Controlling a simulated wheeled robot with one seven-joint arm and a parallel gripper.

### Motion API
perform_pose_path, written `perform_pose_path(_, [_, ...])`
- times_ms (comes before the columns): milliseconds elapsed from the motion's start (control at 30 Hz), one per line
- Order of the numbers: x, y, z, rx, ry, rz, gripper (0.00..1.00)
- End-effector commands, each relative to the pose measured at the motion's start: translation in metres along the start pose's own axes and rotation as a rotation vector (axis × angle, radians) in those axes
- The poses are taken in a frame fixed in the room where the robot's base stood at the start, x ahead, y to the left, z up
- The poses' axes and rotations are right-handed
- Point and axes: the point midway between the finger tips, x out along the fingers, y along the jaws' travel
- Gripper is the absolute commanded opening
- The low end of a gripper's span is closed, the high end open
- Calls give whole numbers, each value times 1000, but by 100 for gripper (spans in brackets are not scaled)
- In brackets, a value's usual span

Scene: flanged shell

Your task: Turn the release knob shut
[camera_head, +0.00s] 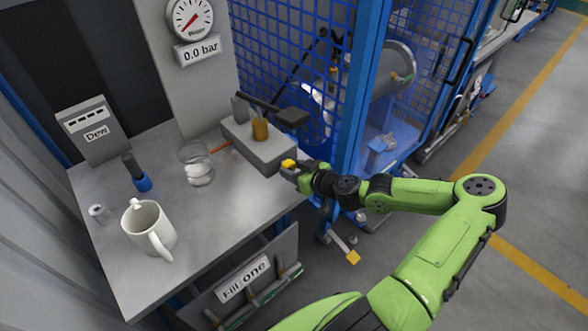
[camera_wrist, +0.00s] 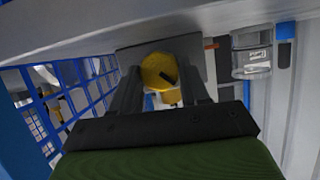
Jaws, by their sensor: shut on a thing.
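The yellow release knob (camera_head: 289,163) sits on the near face of a grey box (camera_head: 262,150) at the right end of the bench. My gripper (camera_head: 293,171) reaches it from the right and is shut on it. In the wrist view the round yellow knob (camera_wrist: 157,70) shows between my two dark fingers, with a dark mark on its face. The fingers hide part of its sides. I cannot tell how far the knob is turned.
A gauge (camera_head: 190,17) above reads 0.0 bar. The box carries a brass-coloured cylinder (camera_head: 260,129) and a black lever (camera_head: 268,108). A glass jar (camera_head: 196,164), a white mug (camera_head: 149,228) and a "Dew" box (camera_head: 93,130) stand on the bench. Blue mesh fencing (camera_head: 300,60) stands close behind.

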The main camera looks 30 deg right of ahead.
Motion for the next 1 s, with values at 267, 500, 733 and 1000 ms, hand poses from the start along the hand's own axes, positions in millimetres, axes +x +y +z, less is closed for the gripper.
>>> perform_pose_path(267, [0, 2, 0, 131, -1, -54, 15])
perform_pose_path(500, [1, 4, 1, 320, 0, -131, 15])
perform_pose_path(733, [1, 6, 1, 492, 1, -203, 15])
perform_pose_path(1000, [1, 6, 2, 636, 1, -263, 15])
